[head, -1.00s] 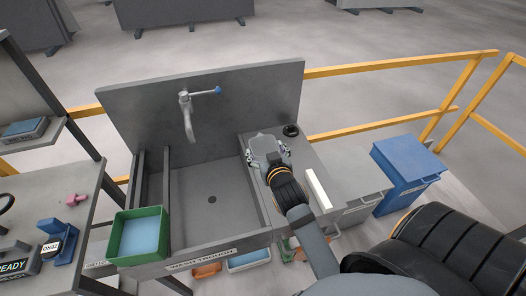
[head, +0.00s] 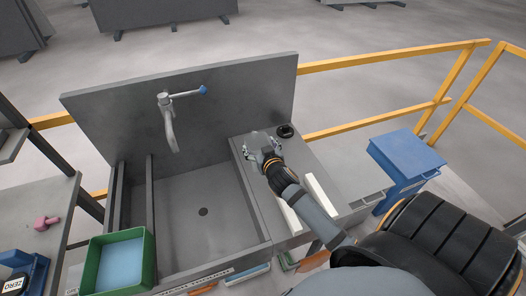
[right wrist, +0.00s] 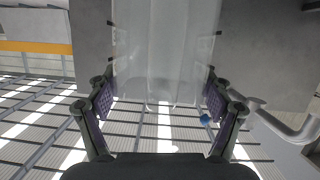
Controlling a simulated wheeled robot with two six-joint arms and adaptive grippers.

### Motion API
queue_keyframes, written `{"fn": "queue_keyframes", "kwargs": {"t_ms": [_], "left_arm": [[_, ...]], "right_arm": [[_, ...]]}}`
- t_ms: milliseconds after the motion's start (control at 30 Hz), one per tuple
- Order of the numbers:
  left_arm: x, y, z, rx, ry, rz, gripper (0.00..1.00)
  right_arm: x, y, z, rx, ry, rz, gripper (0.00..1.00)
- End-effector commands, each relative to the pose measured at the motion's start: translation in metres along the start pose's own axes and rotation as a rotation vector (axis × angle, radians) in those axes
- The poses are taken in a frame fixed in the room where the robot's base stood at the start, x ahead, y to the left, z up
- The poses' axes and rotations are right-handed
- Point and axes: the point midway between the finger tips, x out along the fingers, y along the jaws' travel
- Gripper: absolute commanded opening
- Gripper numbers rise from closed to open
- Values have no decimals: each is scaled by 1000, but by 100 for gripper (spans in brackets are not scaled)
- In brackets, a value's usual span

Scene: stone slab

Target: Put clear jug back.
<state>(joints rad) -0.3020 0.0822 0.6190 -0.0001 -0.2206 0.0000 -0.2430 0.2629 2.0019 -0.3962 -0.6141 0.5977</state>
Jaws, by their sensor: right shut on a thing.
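The clear jug (right wrist: 165,50) is between the two fingers of my right gripper (right wrist: 160,100) in the right wrist view, see-through and pale. In the head view my right gripper (head: 262,143) is shut on the jug, over the back part of the grey counter to the right of the sink basin. The jug is mostly hidden there by the gripper and wrist. I cannot tell whether its base touches the counter. My left gripper is out of view.
A dark round piece (head: 285,131) lies close right of the gripper. Two white bars (head: 321,195) flank my forearm. The sink basin (head: 205,215) with a tap (head: 168,120) is to the left. A green tub (head: 92,265) stands front left; a blue bin (head: 405,160) stands right.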

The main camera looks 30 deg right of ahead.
Motion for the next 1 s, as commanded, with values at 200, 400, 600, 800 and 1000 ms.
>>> {"fn": "queue_keyframes", "kwargs": {"t_ms": [200,400,600,800,1000], "left_arm": [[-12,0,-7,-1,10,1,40],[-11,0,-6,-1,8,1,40],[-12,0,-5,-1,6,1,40],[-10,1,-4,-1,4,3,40],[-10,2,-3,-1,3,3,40]], "right_arm": [[50,20,28,2,0,1,20],[67,26,44,4,1,-1,20],[75,27,57,3,-3,0,20],[82,25,77,3,0,-2,20],[82,25,77,3,1,-2,20]]}}
